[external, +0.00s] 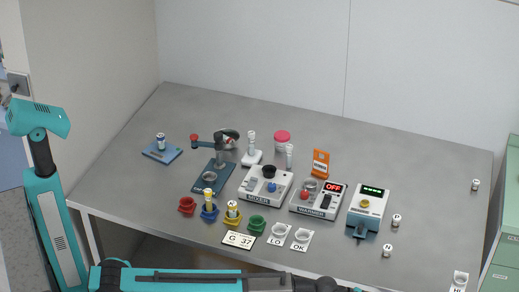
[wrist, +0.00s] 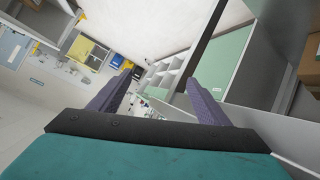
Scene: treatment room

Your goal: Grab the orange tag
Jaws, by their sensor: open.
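The orange tag (external: 321,162) stands upright on the grey table, behind the warmer with the red OFF display. It has a white panel with small dark print. In the wrist view I cannot make out the tag. My gripper (wrist: 165,100) shows in the wrist view with its two purple-grey fingers wide apart and nothing between them. It faces shelves and cabinets, away from the tabletop. In the external view my teal arm runs along the front bottom edge, and my gripper's fingertips are not in that picture.
The warmer (external: 314,207) is just in front of the tag, with the mixer (external: 266,190) to its left and a blue device with green digits (external: 362,218) to its right. A pink-lidded jar (external: 282,139) stands left of the tag. The table (external: 420,165) is clear behind and right.

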